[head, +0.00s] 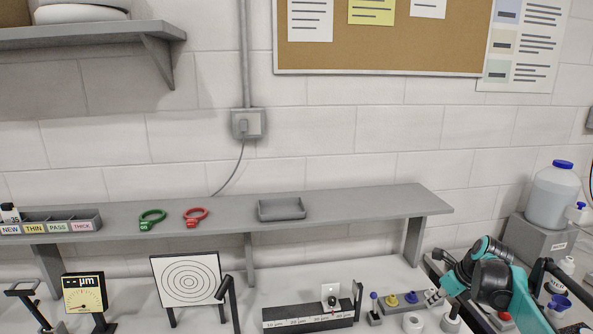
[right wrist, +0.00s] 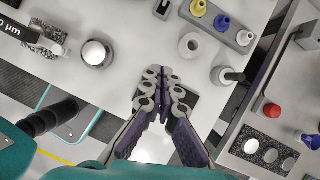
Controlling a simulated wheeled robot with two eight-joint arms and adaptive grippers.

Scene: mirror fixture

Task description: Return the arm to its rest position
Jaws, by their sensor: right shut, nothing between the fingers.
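My right arm (head: 520,295) comes in from the lower right in the head view, over the right part of the bench. My right gripper (head: 434,297) is over the bench just right of the tray with coloured pegs. In the right wrist view the right gripper (right wrist: 160,78) has its fingertips together with nothing between them. Its purple-padded fingers spread apart only toward the base. My left arm and left gripper do not show in either view.
A peg tray (head: 400,304), a white ring (head: 413,323) and a dark marked rail (head: 308,317) lie near the right gripper. A large bottle (head: 553,195) stands at the right. A target board (head: 187,280) stands further left, below a shelf (head: 350,207).

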